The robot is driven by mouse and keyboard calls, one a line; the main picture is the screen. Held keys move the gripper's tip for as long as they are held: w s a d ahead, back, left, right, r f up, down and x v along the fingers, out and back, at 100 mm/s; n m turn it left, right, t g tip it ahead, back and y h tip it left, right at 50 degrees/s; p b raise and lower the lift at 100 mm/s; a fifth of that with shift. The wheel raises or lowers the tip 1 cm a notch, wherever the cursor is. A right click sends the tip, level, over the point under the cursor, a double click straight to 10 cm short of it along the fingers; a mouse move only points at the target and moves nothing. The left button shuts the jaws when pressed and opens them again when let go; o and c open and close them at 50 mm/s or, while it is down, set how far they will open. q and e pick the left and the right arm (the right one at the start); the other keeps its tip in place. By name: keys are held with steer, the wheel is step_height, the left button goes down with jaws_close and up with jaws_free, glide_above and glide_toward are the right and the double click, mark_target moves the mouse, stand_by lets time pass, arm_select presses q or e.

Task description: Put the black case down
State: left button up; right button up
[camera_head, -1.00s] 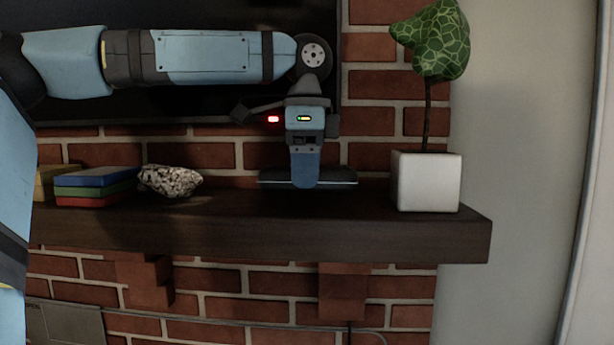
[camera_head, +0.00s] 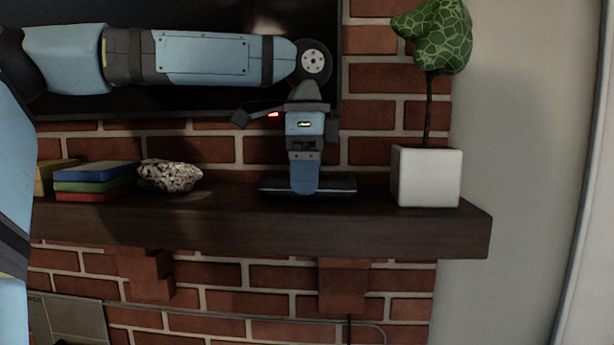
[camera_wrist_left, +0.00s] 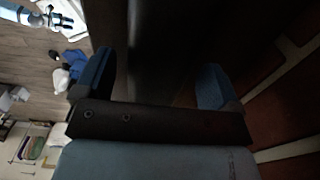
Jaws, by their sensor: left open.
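The black case (camera_head: 338,187) lies flat on the dark wooden mantel shelf (camera_head: 330,230), between the speckled rock and the potted plant. My left gripper (camera_head: 304,188) points down at the middle of the case, with its near finger in front of it. In the left wrist view the two blue fingers of my left gripper (camera_wrist_left: 155,80) stand apart, so it is open. Dark surfaces fill the space between them, and I cannot tell there where the case ends and the shelf begins.
A white pot (camera_head: 428,177) with a green tree stands right of the case. A speckled rock (camera_head: 170,176) and stacked coloured books (camera_head: 95,182) are to the left. A black screen (camera_head: 200,100) hangs behind my arm. Shelf between rock and case is clear.

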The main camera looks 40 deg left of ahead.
arm_select(q)
step_height(320, 180, up, 12)
steer(key=shift+b, duration=0.35)
steer(key=shift+f, duration=0.1)
